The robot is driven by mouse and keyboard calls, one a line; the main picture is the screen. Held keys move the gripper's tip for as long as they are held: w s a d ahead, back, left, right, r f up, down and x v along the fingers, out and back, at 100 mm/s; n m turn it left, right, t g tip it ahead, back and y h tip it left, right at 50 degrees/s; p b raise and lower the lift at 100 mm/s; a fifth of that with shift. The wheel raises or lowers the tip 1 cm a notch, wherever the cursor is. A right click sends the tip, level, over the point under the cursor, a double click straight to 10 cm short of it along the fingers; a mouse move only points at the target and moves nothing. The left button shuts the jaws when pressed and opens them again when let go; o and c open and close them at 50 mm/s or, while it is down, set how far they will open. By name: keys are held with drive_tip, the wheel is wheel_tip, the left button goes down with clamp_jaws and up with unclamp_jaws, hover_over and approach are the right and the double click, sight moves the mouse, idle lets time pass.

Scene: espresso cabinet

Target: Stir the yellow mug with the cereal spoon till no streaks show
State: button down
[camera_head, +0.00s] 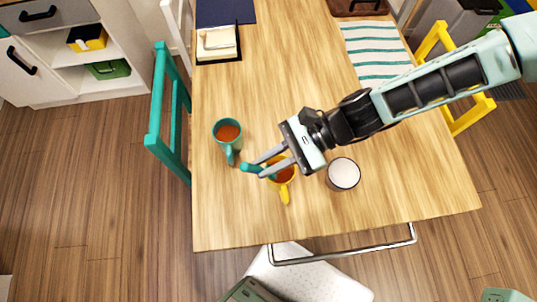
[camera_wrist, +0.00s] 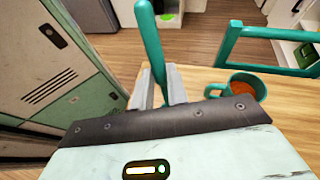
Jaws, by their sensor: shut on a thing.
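The yellow mug (camera_head: 284,194) stands on the table with brown-orange liquid in it. My gripper (camera_head: 268,168) is over it, with its fingers covering part of the mug's mouth. The gripper is shut on the teal spoon (camera_head: 250,168). In the wrist view the spoon's handle (camera_wrist: 150,40) stands up between the fingers (camera_wrist: 158,88), slightly tilted. The spoon's lower end is hidden, so I cannot tell how deep it sits in the mug. The liquid's surface is too small and too covered to show whether it has streaks.
A teal mug (camera_head: 227,133) with similar liquid stands just left of the yellow mug. A white cup (camera_head: 343,174) stands to its right. A striped cloth (camera_head: 375,50) and a dark tray (camera_head: 204,62) lie farther back. The table's front edge (camera_head: 330,231) is near.

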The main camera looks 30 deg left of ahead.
sight(252, 164)
drive_tip(key=shift+r, duration=0.1)
wheel_tip(252, 164, up, 5)
drive_tip(key=p, duration=0.3)
drive_tip(key=shift+p, duration=0.4)
idle(0.5)
drive_tip(key=w+d+f+m+t+y+b, duration=0.25)
drive_tip(key=w+d+m+t, duration=0.25)
drive_tip(key=w+d, duration=0.55)
drive_tip(key=w+d+f+m+t+y+b, duration=0.3)
drive_tip(key=w+d, duration=0.4)
drive_tip(key=w, duration=0.6)
drive_tip(key=w+d+f+m+t, duration=0.1)
drive_tip(key=w+d+m+t, duration=0.1)
drive_tip(key=d, duration=0.7)
drive_tip(key=w+d+f+m+t+h+b, duration=0.1)
drive_tip(key=w+d+m+t, duration=0.2)
drive_tip(key=d, duration=0.6)
drive_tip(key=w+d+f+m+t+h+b, duration=0.1)
drive_tip(key=w+d+m+t, duration=0.1)
drive_tip(key=d+m+t, duration=0.3)
drive_tip(key=d+t, duration=0.1)
drive_tip(key=d, duration=0.3)
drive_tip(key=shift+w+d+f, duration=0.2)
drive_tip(key=shift+d+f, duration=0.15)
drive_tip(key=shift+a, duration=0.1)
